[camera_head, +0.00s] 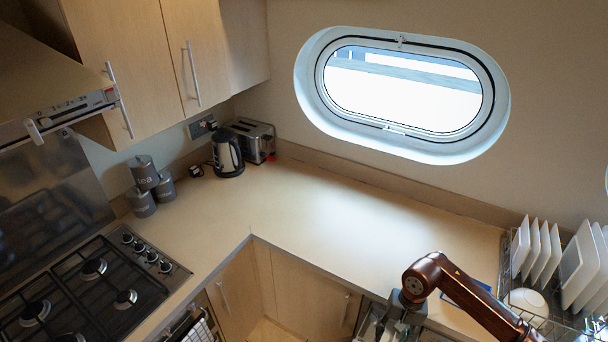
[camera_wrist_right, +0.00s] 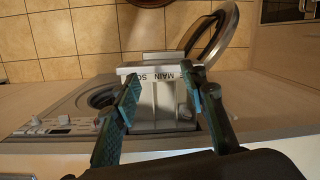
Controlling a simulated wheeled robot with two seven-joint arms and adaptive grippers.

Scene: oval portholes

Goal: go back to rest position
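My right arm, brown, comes in from the lower right in the head view and bends down in front of the counter's front edge. Its dark wrist (camera_head: 405,308) shows there, and the fingers are mostly cut off by the bottom edge. In the right wrist view my right gripper (camera_wrist_right: 160,76) is open, its two teal-padded fingers apart. A pale drawer (camera_wrist_right: 165,105) with lettering that reads "MAIN SO" lies between and beyond the fingers. I cannot tell whether they touch it. My left gripper is not in view.
In the head view a dish rack (camera_head: 545,300) with plates stands right of my arm. A hob (camera_head: 85,290), kettle (camera_head: 227,155) and toaster (camera_head: 253,140) stand left. The middle counter (camera_head: 340,215) is clear.

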